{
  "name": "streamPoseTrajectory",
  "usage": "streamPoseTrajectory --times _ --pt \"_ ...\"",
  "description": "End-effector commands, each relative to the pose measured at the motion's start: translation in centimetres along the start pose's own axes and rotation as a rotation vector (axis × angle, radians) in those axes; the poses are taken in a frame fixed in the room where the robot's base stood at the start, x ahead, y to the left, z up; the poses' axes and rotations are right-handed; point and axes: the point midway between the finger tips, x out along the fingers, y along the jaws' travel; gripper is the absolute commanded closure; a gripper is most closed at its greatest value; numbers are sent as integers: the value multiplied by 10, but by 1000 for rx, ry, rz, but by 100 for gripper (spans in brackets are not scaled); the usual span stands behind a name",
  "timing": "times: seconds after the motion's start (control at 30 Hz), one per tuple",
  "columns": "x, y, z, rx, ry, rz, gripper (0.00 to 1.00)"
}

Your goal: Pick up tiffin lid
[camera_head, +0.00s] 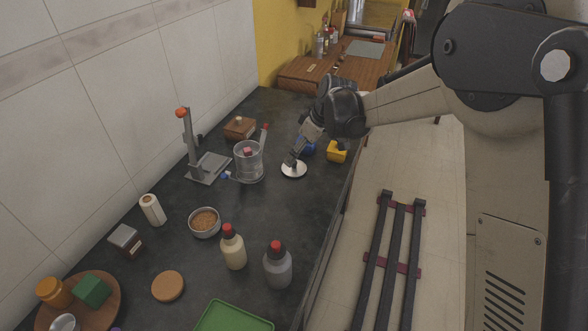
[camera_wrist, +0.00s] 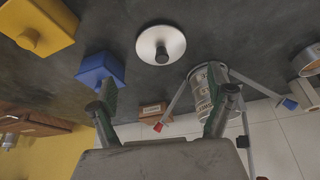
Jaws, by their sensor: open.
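The tiffin lid is a round pale disc with a small dark knob; it lies flat on the dark counter (camera_head: 325,205) in the head view (camera_head: 298,172). In the wrist view the lid (camera_wrist: 172,46) is at the top middle, with its knob facing up. My gripper (camera_head: 291,162) is at the lid's far side in the head view and partly covers that edge. The lid appears beyond the fingertips; I cannot tell the exact height gap.
A metal holder with utensils (camera_head: 249,168) stands left of the lid. A stand (camera_head: 204,168), a wooden box (camera_head: 240,128), bottles (camera_head: 278,266) and a bowl (camera_head: 204,222) are farther off.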

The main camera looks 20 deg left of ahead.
Motion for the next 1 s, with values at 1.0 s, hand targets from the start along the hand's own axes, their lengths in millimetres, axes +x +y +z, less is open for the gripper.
streamPoseTrajectory --times 1.0 --pt "64 -4 5 1 0 1 27"
